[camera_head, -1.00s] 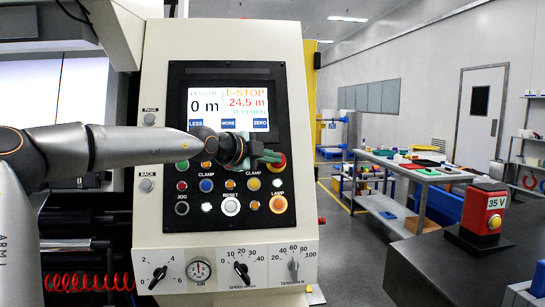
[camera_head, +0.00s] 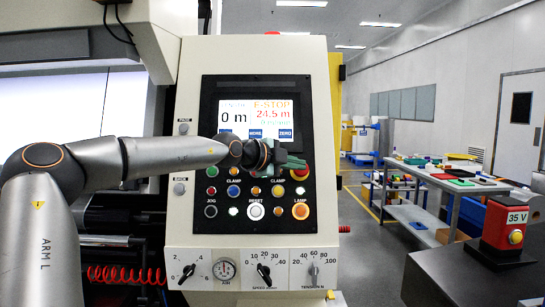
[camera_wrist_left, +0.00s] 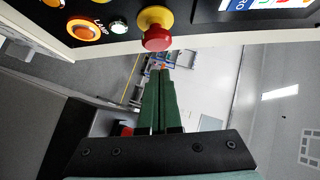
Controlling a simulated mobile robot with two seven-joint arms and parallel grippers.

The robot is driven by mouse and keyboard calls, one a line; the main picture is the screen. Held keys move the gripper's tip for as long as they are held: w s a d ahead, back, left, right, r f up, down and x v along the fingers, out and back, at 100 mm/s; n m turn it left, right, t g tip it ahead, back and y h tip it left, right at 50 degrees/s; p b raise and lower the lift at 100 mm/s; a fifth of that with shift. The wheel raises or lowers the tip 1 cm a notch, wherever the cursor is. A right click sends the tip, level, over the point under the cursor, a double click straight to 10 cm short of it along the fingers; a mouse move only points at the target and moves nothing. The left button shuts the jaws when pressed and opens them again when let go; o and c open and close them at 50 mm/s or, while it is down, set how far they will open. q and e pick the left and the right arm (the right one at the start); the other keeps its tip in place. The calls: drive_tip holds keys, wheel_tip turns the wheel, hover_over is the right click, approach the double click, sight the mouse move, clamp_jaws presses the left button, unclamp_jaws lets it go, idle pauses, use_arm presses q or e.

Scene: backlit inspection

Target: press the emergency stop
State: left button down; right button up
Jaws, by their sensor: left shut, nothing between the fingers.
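The emergency stop (camera_head: 301,174) is a red mushroom button on a yellow collar, on the right side of the black panel below the screen. In the head view my left gripper (camera_head: 292,163) is in front of it and hides its upper left part. In the left wrist view the red cap (camera_wrist_left: 157,39) shows whole, just above the tips of the green fingers (camera_wrist_left: 160,73). The fingers are shut together and empty. A small gap shows between tips and cap there; I cannot tell the depth. My right gripper is not in view.
The screen (camera_head: 256,117) reads E-STOP. Several lit buttons surround the stop, among them the orange lamp button (camera_head: 301,211) below it. Knobs line the lower strip (camera_head: 213,263). A red 35 V box (camera_head: 506,227) stands on a dark bench at right.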

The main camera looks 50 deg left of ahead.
use_arm(q)
drive_tip(key=b+v, duration=0.3)
drive_tip(key=v, duration=0.7)
drive_tip(key=shift+d+r, duration=0.15)
drive_tip(key=shift+d, duration=0.1)
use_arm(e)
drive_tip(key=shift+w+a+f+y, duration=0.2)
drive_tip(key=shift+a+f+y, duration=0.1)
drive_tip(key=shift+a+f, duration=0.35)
use_arm(q)
drive_tip(key=shift+s, duration=0.1)
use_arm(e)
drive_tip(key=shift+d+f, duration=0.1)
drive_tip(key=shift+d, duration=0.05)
